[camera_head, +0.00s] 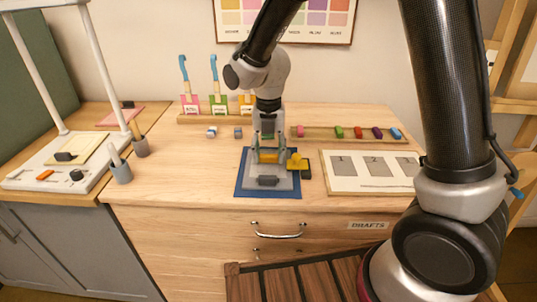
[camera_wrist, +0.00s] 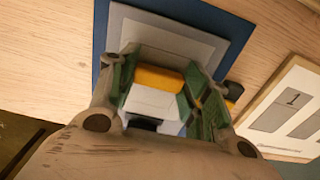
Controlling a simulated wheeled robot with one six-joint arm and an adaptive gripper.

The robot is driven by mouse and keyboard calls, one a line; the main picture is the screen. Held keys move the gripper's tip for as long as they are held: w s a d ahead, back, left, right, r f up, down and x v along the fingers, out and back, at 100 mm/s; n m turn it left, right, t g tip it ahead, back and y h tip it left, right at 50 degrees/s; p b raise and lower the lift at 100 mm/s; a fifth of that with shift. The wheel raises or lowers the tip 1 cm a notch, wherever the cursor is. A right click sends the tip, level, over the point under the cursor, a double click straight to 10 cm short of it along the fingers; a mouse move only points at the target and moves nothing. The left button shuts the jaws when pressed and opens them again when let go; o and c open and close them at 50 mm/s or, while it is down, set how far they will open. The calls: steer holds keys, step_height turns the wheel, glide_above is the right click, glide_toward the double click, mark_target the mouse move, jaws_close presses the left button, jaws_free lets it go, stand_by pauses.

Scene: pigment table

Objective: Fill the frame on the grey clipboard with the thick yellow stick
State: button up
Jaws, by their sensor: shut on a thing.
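My gripper (camera_head: 268,153) is over the clipboard, shut on a thick yellow stick (camera_head: 268,157). In the wrist view the yellow stick (camera_wrist: 158,79) lies crosswise between the two fingers, with a pale sheet (camera_wrist: 152,101) of the clipboard beyond it. I cannot tell whether the stick touches the sheet. The frame's outline is hidden or too small to make out.
A yellow piece on a dark base (camera_head: 298,162) stands beside the clipboard's right edge. A board with numbered grey patches (camera_head: 335,184) lies further right. A wooden rack (camera_head: 325,140) of coloured sticks is behind. Two small blocks (camera_head: 212,132) lie back left.

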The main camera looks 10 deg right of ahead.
mark_target(269, 170)
steer(key=shift+w+d, duration=0.15)
steer(key=shift+w, duration=0.55)
steer(key=shift+w+d, duration=0.1)
steer(key=shift+w, duration=0.55)
steer(key=shift+s, duration=0.1)
steer(key=shift+s+a+r, duration=0.1)
steer(key=shift+s+a, duration=0.05)
steer(key=shift+s, duration=0.45)
steer(key=shift+s+a, duration=0.1)
steer(key=shift+s, duration=0.45)
steer(key=shift+s+a, duration=0.25)
steer(key=shift+s, duration=1.05)
steer(key=shift+s+a, duration=0.2)
steer(key=shift+s, duration=1.05)
steer(key=shift+w, duration=0.15)
steer(key=shift+w+d, duration=0.25)
steer(key=shift+w, duration=0.9)
steer(key=shift+w+d+f, duration=0.1)
steer(key=shift+w+d, duration=0.15)
steer(key=shift+w, duration=1)
steer(key=shift+w+d+f, duration=0.1)
steer(key=shift+w+d, duration=0.1)
steer(key=shift+w, duration=1)
